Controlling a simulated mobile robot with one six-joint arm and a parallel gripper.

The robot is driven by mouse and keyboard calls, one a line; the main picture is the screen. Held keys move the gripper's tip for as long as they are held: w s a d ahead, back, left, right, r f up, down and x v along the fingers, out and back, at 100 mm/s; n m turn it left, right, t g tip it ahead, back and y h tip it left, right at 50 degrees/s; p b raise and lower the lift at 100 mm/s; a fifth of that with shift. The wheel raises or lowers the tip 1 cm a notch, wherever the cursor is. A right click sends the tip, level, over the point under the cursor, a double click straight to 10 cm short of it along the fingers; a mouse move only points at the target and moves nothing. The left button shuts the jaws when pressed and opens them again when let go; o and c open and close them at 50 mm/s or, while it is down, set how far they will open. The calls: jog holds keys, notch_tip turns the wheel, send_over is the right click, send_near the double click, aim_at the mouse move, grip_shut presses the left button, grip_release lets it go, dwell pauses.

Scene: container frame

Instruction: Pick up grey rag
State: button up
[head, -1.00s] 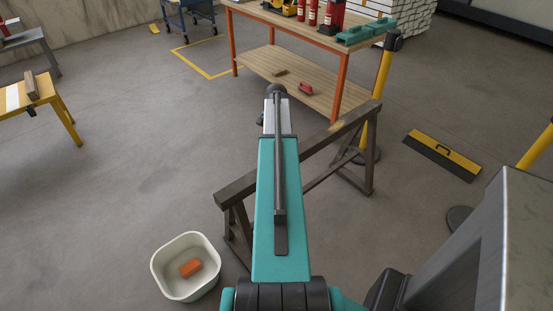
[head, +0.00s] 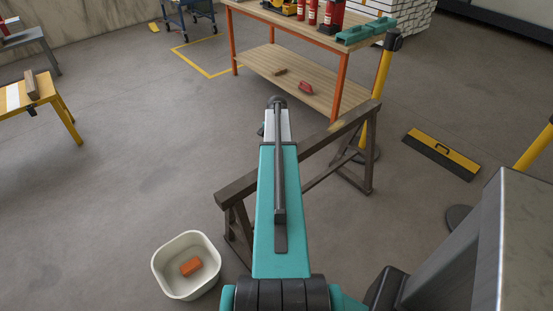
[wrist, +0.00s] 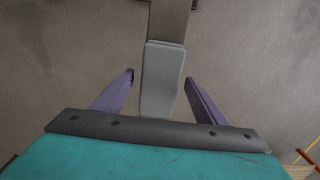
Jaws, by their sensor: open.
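In the wrist view a flat, folded grey rag (wrist: 162,77) lies over the dark beam (wrist: 170,18) of the sawhorse. My gripper (wrist: 160,77) is open, with one purple-grey finger to the left of the rag and one to the right. Gaps show between both fingers and the rag, and nothing is held. I cannot tell the remaining height from this view. In the head view my arm covers the middle of the sawhorse (head: 336,138), and the rag and gripper are hidden.
A white bin (head: 208,281) with an orange-brown block (head: 191,266) stands on the floor left of the sawhorse. A workbench (head: 262,64) with orange legs stands behind it. A yellow post (head: 380,90) is close at the right.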

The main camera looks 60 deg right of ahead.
jog(key=c, duration=1.1)
jog(key=shift+c, duration=0.2)
jog(key=shift+r, duration=0.1)
jog(key=shift+r+b, duration=0.35)
jog(key=shift+r, duration=0.65)
jog(key=shift+s+a+r, duration=0.2)
jog(key=shift+a+r, duration=0.2)
jog(key=shift+r, duration=0.25)
jog(key=s+a+b, duration=0.1)
jog(key=s+a, duration=0.1)
jog(key=a, duration=0.2)
jog(key=s+a+r, duration=0.1)
jog(key=s+a, duration=0.2)
jog(key=a, duration=0.1)
jog(key=s+a+b, duration=0.1)
jog(key=s+a, duration=0.1)
jog(key=a, duration=0.3)
jog(key=shift+s+a+r+b, duration=0.1)
jog(key=shift+s+r+b, duration=0.05)
jog(key=shift+r+b, duration=0.15)
